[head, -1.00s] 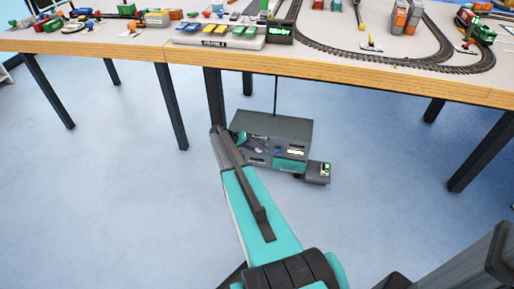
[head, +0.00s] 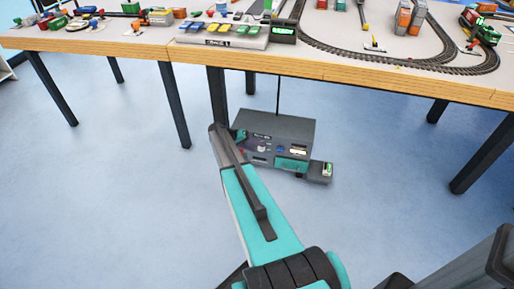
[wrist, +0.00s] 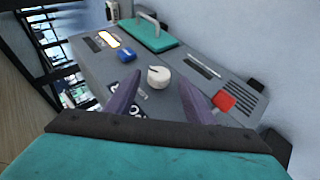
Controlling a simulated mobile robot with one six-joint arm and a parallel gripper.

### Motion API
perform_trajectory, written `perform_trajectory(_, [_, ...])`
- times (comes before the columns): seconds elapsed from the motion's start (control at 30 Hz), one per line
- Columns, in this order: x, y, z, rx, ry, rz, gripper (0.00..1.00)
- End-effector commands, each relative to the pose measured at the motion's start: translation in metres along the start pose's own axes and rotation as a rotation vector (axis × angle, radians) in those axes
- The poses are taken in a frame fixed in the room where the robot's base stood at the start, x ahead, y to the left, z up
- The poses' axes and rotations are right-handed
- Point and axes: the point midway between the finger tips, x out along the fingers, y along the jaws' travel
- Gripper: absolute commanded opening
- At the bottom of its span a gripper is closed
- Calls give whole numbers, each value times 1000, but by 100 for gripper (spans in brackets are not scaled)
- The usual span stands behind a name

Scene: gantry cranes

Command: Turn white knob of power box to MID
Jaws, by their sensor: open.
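The power box (head: 281,128) is a grey box on the floor under the table. In the wrist view its grey front panel (wrist: 185,62) fills the middle. The knob lies just beyond and between the fingertips, and nothing is held. I cannot tell whether the fingers touch it. The panel lettering near the knob is partly hidden by the fingers. In the head view my arm hides part of the box.
A red button (wrist: 223,101) lies right of the knob, beside the right finger. A blue button (wrist: 126,55) and a teal plate with a handle (wrist: 148,36) are beyond. The table (head: 340,84) with train track stands above the box, on dark legs (head: 173,105).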

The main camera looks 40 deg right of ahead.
Motion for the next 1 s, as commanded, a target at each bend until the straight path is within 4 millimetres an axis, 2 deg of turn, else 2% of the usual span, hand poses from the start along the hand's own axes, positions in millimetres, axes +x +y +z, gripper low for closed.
perform_trajectory(0.6, [-97, -1, -1, -1, 1, -2, 49])
perform_trajectory(0.8, [-114, -1, -1, -1, 0, -2, 49])
perform_trajectory(1.0, [-117, -2, 0, -1, -1, -1, 49])
